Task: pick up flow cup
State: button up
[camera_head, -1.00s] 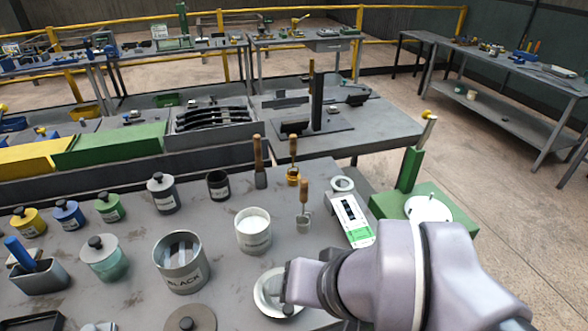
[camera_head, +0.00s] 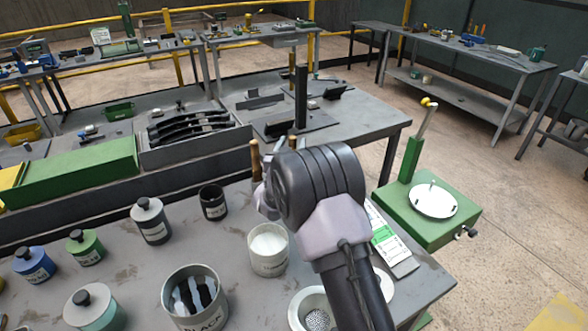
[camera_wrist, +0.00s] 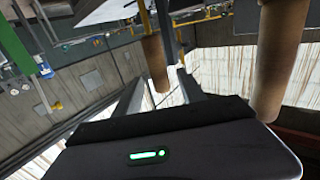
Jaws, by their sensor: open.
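The flow cup is hard to pick out now, because my wrist covers most of the wooden-handled tools in the head view. One wooden handle (camera_head: 255,160) shows just left of my wrist, and handle tops (camera_head: 292,141) show just above it. In the wrist view, one wooden handle (camera_wrist: 153,62) stands in line with the gap between the fingers of my gripper (camera_wrist: 158,84). A second, nearer handle (camera_wrist: 281,55) is to the right, outside the fingers. My gripper is open, with nothing held. The cup bodies are hidden in both views.
A white-filled container (camera_head: 268,250) and a large grey can (camera_head: 193,300) stand left of my arm. A dark small pot (camera_head: 213,202) is behind them. A white-green box (camera_head: 390,238) lies to the right, near a green stand (camera_head: 425,215).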

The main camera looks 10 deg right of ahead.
jog(key=x, duration=0.2)
jog(key=b+x, duration=0.1)
jog(key=x, duration=0.1)
jog(key=shift+w+d+f, duration=0.1)
jog(key=shift+w+f, duration=0.15)
jog(key=shift+w, duration=0.05)
jog(key=shift+r, duration=0.1)
grip_shut()
